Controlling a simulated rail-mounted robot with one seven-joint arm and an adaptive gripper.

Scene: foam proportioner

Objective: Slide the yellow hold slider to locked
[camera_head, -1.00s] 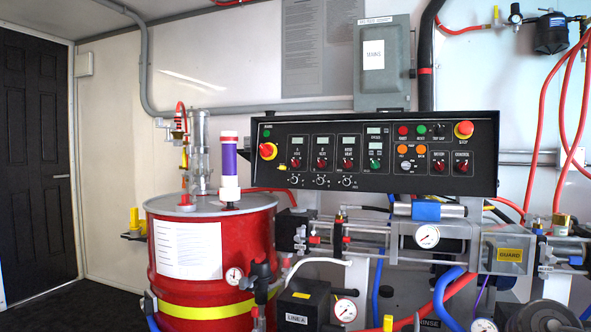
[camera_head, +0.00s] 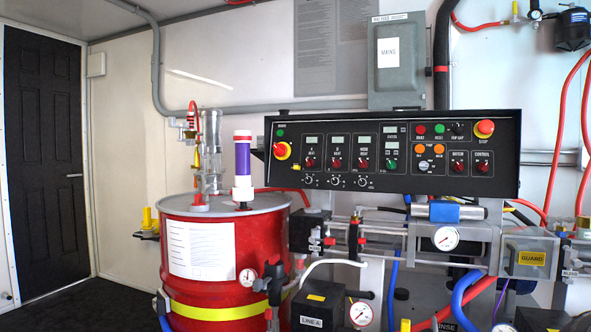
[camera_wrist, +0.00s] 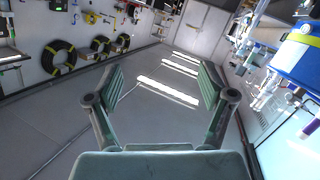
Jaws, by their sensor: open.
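The black control panel (camera_head: 392,190) shows in the head view, with rows of knobs, buttons and small displays. A small yellow piece (camera_head: 296,167) sits near its left end, just below the red and yellow rotary switch (camera_head: 281,151). It may be the hold slider, but it is too small to read its label or position. My gripper (camera_wrist: 158,88) shows only in the wrist view, with its two fingers wide apart and nothing between them. It faces the floor and far wall, away from the panel.
A red drum (camera_head: 222,285) with a purple and white cylinder (camera_head: 243,160) on top stands left of the panel. Pipes, gauges and hoses crowd below the panel. The wrist view shows open floor (camera_wrist: 120,120) and a blue drum (camera_wrist: 298,62) at the right.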

